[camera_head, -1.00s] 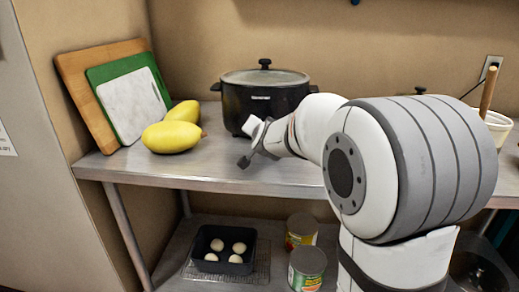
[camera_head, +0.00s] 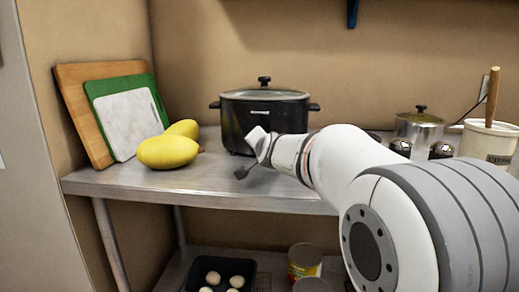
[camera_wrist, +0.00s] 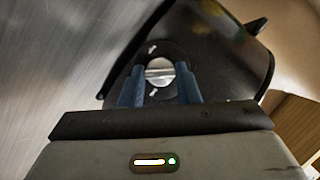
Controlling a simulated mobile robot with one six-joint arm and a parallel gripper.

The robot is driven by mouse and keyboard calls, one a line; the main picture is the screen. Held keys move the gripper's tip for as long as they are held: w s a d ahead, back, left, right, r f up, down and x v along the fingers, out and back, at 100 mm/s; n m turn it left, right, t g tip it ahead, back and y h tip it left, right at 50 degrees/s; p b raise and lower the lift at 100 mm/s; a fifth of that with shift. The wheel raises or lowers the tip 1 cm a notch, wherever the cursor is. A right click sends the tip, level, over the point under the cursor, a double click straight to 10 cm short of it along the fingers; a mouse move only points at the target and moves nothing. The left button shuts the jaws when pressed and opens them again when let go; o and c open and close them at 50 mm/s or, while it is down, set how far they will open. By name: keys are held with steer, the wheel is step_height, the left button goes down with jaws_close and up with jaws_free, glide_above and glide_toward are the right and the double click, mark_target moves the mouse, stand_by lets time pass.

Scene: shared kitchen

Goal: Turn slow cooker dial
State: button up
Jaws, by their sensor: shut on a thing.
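The black slow cooker (camera_head: 290,115) stands on the metal counter with its lid on. In the wrist view its dark body (camera_wrist: 228,75) fills the middle, and its silver round dial (camera_wrist: 159,70) lies between the two blue fingers. My gripper (camera_wrist: 160,82) is shut on the dial, one finger on each side. White marks show on the dark plate above and below the dial. In the head view my wrist is in front of the cooker's lower front, and the dial and fingertips cannot be made out.
Yellow fruits (camera_head: 167,152) and leaning cutting boards (camera_head: 100,110) are at the left of the counter (camera_head: 220,190). A metal pot (camera_head: 418,130), two shiny dark-topped items and a white crock (camera_head: 488,144) stand at the right. Cans and a dark tray are on the lower shelf.

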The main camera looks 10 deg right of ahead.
steer(key=o, duration=1)
steer(key=shift+c, duration=0.2)
steer(key=p+v, duration=0.2)
steer(key=v, duration=0.5)
steer(key=shift+s+r, duration=0.15)
steer(key=shift+s, duration=0.2)
steer(key=s+p, duration=0.1)
steer(key=p, duration=0.1)
steer(key=s+r+n+g+p, duration=0.1)
steer(key=p, duration=0.1)
steer(key=s+a+n+g+p, duration=0.1)
steer(key=s+p, duration=0.1)
steer(key=shift+s+a+r+y, duration=0.1)
steer(key=shift+r+y, duration=0.2)
steer(key=shift+y, duration=0.1)
steer(key=s+r+n+g+p, duration=0.1)
steer(key=s+n+g+p, duration=0.7)
steer(key=s+p, duration=1.1)
steer(key=s+d+g, duration=0.1)
steer(key=s+g, duration=0.1)
steer(key=s, duration=0.5)
steer(key=shift+h, duration=0.3)
